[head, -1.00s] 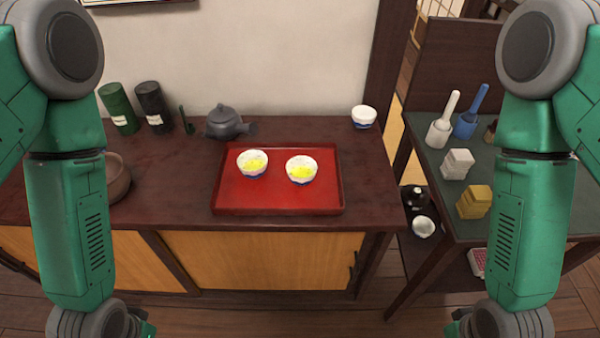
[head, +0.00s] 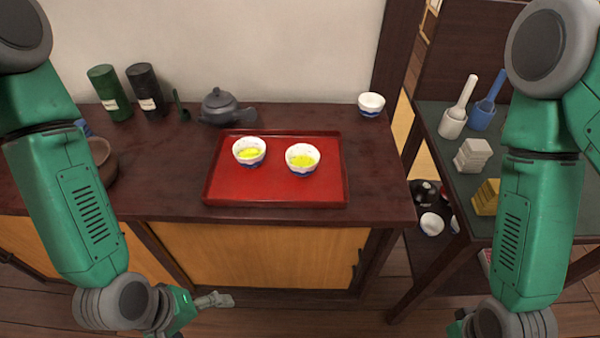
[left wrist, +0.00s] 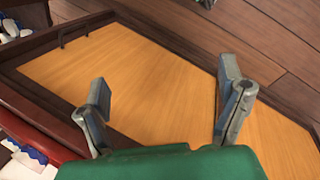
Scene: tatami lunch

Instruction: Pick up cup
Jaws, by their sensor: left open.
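Two white cups with blue bases and yellow-green contents, a left cup (head: 249,152) and a right cup (head: 302,159), stand on a red tray (head: 275,192) on the dark counter. A third white and blue cup (head: 371,104) stands at the counter's back right. My left gripper (head: 215,300) is low in front of the cabinet, below the counter top and apart from the cups. In the left wrist view its fingers (left wrist: 165,78) are open and empty over the cabinet door. My right gripper's fingers are out of view.
A teapot (head: 220,107), green canister (head: 109,92) and black canister (head: 146,89) stand along the back of the counter. A brown bowl (head: 97,165) is at the left, partly behind my arm. The counter right of the tray is clear.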

